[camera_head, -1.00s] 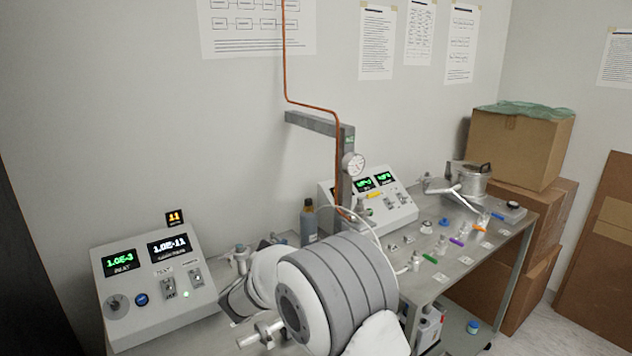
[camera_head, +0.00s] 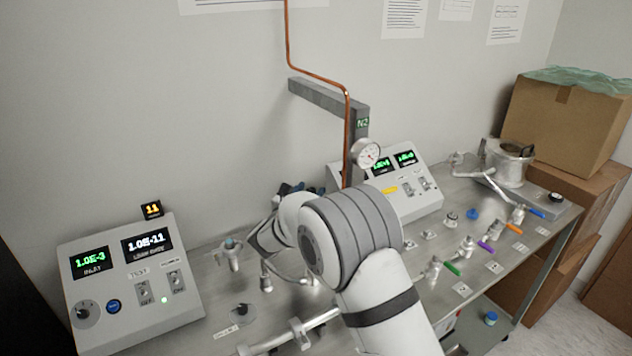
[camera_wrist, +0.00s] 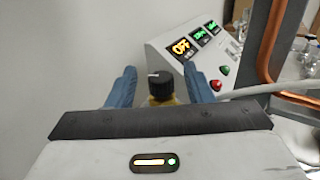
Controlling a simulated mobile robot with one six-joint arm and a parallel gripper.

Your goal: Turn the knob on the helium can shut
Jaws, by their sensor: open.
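In the wrist view a round black knob (camera_wrist: 160,84) with a white mark sits on a yellow fitting (camera_wrist: 162,101). My gripper (camera_wrist: 159,72) is open, with one blue finger on each side of the knob. A gap shows between the knob and each finger, wider on the left; I see no contact. The body of the can below the fitting is hidden behind my gripper. In the head view my arm hides the knob and most of the gripper; only small dark blue parts show behind the wrist.
A control box (camera_wrist: 205,55) with an orange OFF display stands right of the knob. A copper pipe (camera_head: 349,120) runs down by a grey post (camera_head: 361,125) with a gauge (camera_head: 366,153). Small valves crowd the steel table (camera_head: 475,290). Another control box (camera_head: 130,290) stands left.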

